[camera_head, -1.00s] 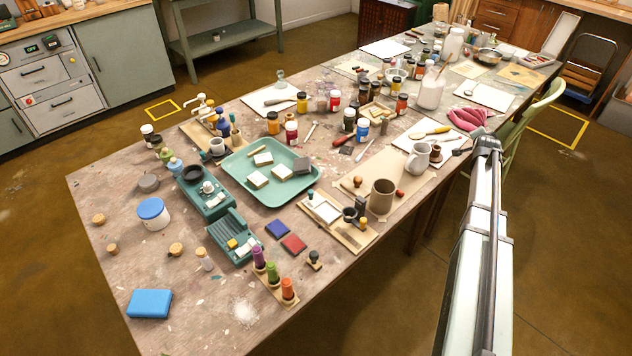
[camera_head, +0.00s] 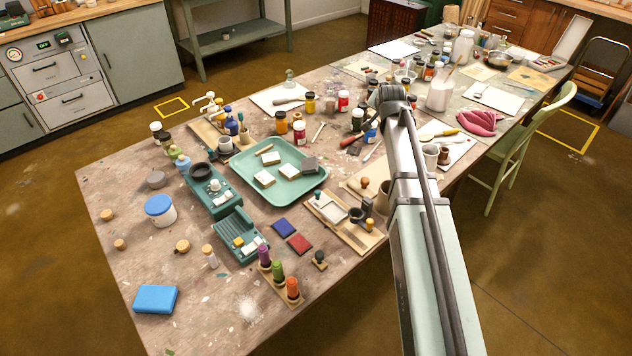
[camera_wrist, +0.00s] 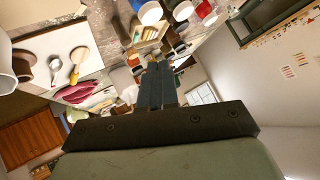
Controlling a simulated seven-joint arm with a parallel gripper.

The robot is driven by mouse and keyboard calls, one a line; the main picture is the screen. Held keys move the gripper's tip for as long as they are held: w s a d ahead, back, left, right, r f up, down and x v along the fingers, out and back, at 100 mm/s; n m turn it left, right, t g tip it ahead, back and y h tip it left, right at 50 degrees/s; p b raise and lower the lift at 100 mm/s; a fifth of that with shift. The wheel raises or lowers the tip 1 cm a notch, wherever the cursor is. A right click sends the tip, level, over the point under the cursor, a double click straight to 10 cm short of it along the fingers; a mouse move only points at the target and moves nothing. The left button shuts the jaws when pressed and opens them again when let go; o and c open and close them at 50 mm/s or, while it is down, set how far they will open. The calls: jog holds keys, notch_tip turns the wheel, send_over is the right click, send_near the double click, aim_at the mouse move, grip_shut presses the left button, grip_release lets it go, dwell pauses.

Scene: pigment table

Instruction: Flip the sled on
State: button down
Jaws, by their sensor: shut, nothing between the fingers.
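Two teal devices stand at the left-centre of the table in the head view. One is a teal box (camera_head: 217,207) with a dark ring and pale knobs on top. The other is a ribbed teal unit (camera_head: 232,229) with a small yellow part and a white part at its front. I cannot tell for certain which is the sled, and any switch is too small to read. My gripper (camera_wrist: 158,70) shows in the wrist view with its dark fingers together and empty, apart from both devices. In the head view my arm hides it.
A teal tray (camera_head: 243,170) with several blocks lies behind the devices. Coloured stampers (camera_head: 277,271), a blue ink pad (camera_head: 284,228) and a red one (camera_head: 299,243) are in front. A blue-lidded pot (camera_head: 160,210) stands left. Several jars and a mug (camera_head: 430,157) crowd near my arm.

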jog(key=s+a+f+n+g+y, duration=0.1)
jog(key=s+a+n+g, duration=0.15)
jog(key=s+a, duration=0.3)
jog(key=s+a+f+n+g, duration=0.1)
jog(key=s+a+n, duration=0.2)
jog(key=s+a, duration=0.3)
jog(key=n+g, duration=0.3)
jog(key=n, duration=0.1)
send_over(328, 204)
jog(key=w+a, duration=0.4)
jog(key=f, duration=0.1)
jog(key=shift+w, duration=0.15)
jog(key=shift+w+f, duration=0.1)
jog(key=shift+f, duration=0.05)
jog(key=x, duration=0.9)
jog(key=shift+a+f, duration=0.1)
jog(key=shift+a, duration=0.1)
jog(key=shift+f, duration=0.35)
jog(key=shift+s+d, duration=0.3)
jog(key=shift+s, duration=0.65)
jog(key=shift+s+d, duration=0.3)
jog(key=shift+s, duration=0.6)
